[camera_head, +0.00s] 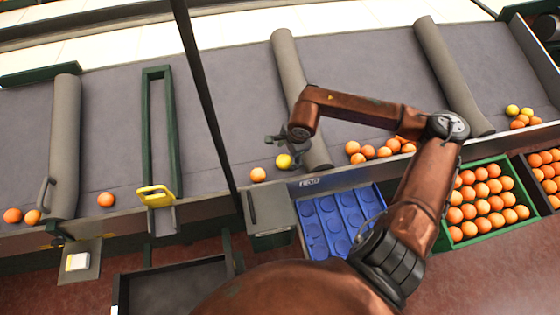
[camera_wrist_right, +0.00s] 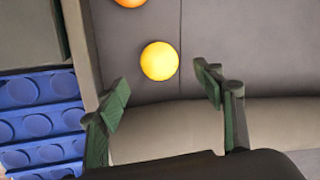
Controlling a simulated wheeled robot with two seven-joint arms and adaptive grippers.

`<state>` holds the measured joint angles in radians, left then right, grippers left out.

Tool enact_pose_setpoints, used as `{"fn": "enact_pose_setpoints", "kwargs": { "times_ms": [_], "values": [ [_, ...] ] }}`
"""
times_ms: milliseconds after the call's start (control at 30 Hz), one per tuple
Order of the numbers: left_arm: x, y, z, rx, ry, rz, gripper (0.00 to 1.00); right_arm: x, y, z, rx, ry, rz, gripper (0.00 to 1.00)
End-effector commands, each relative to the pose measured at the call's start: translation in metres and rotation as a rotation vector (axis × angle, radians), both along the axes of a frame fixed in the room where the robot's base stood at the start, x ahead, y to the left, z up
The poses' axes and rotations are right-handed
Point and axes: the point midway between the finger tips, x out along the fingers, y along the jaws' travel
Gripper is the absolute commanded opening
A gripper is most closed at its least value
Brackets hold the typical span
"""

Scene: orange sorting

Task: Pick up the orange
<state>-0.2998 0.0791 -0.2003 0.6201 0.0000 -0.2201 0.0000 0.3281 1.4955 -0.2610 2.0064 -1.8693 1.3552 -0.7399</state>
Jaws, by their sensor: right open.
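My right gripper (camera_head: 288,142) is over the grey belt, beside a grey roller post; in the right wrist view its two green fingers (camera_wrist_right: 164,88) are spread apart with nothing between the pads. A yellow fruit (camera_head: 284,161) lies on the belt just below the gripper; in the right wrist view this fruit (camera_wrist_right: 160,61) shows just beyond the fingertips, between their lines. An orange (camera_head: 258,174) lies to its left on the belt; part of it shows at the top edge of the right wrist view (camera_wrist_right: 130,2). My left gripper is not in view.
A blue tray (camera_head: 340,222) with empty round pockets stands at the belt's front edge. A green crate (camera_head: 497,227) of oranges stands to its right. Several oranges (camera_head: 385,152) lie on the belt right of the roller. A dark pole (camera_head: 205,95) crosses the view left of the gripper.

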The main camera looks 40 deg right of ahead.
Motion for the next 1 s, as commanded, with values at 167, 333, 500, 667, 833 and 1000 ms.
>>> {"fn": "enact_pose_setpoints", "kwargs": {
  "times_ms": [167, 333, 500, 667, 833, 1000],
  "values": [
    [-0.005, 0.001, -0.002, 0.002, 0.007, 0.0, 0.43, 0.004, -0.002, -0.016, 0.001, 0.001, -0.002, 0.62],
    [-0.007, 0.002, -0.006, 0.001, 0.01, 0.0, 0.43, 0.01, -0.002, -0.034, 0.002, 0.002, -0.001, 0.62],
    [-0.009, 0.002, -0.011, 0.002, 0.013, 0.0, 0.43, 0.017, -0.003, -0.058, 0.002, 0.002, -0.001, 0.62],
    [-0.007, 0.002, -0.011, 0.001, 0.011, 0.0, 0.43, 0.019, -0.004, -0.062, -0.001, 0.0, 0.001, 0.62],
    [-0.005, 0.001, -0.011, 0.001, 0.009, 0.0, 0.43, 0.019, -0.004, -0.061, -0.001, 0.0, 0.002, 0.58],
    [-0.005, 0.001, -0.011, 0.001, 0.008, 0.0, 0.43, 0.019, -0.004, -0.061, -0.001, 0.0, 0.002, 0.46]
  ]
}}
